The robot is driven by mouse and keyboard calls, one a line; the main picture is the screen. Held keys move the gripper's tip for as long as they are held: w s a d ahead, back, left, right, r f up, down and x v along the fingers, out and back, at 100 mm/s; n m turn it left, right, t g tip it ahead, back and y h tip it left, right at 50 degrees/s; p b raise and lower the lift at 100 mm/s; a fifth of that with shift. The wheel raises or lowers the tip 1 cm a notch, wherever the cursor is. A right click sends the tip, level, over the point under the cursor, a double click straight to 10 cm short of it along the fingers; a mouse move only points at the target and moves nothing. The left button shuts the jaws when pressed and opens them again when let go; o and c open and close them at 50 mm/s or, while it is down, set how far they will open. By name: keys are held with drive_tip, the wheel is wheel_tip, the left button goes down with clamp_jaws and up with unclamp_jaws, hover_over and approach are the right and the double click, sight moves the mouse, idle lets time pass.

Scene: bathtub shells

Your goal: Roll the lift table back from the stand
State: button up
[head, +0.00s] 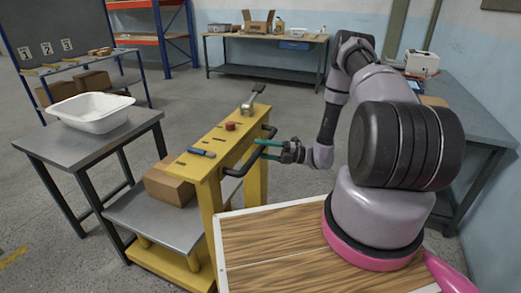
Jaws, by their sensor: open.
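The yellow lift table (238,146) stands in the middle, with a black push handle (246,166) on its right side. A lever (253,100), a red knob (230,126) and a blue-handled item (201,152) are on its narrow top. Its low grey platform (150,218) carries a cardboard box (168,184). The platform lies close beside a dark-legged grey stand (62,143); whether they touch I cannot tell. A white tub shell (91,112) rests on the stand. My gripper (261,149) is open, its green fingers at the handle; contact is unclear.
A rack with number cards (46,48) and boxes stands at back left. A workbench (266,37) is against the far wall, and another grey bench (462,110) is at right. Grey floor is open behind the lift table. A wood-topped surface (275,246) is in front.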

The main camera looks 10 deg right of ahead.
drive_tip(key=shift+a, duration=0.1)
clamp_jaws()
idle(1.4)
